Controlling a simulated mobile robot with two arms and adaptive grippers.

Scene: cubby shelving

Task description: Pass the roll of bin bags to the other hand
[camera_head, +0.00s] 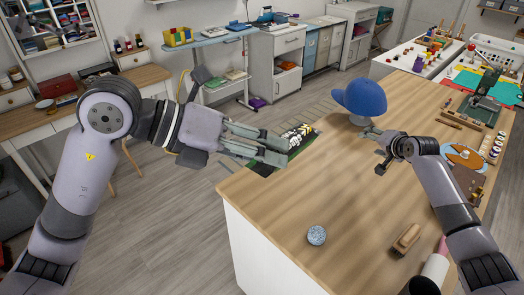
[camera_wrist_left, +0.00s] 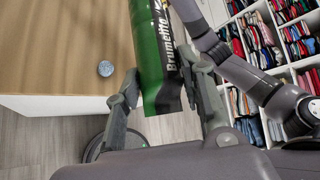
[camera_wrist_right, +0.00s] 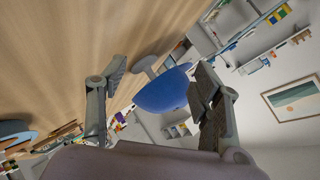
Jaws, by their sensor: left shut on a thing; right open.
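The roll of bin bags (camera_head: 300,137) is green and black with white lettering. My left gripper (camera_head: 284,150) is shut on it and holds it near the table's left edge. In the left wrist view the roll (camera_wrist_left: 155,60) lies between the fingers of the left gripper (camera_wrist_left: 165,92) and reaches away from them. My right gripper (camera_head: 374,143) is open and empty over the table, to the right of the roll and apart from it. In the right wrist view nothing is between the fingers of the right gripper (camera_wrist_right: 160,85); a blue cap shows beyond them.
The wooden table (camera_head: 330,200) has a blue cap (camera_head: 362,97) on a stand at the back, a blue patterned ball (camera_head: 316,235) and a wooden brush (camera_head: 407,238) at the front. Craft items crowd its right side. The table's middle is clear.

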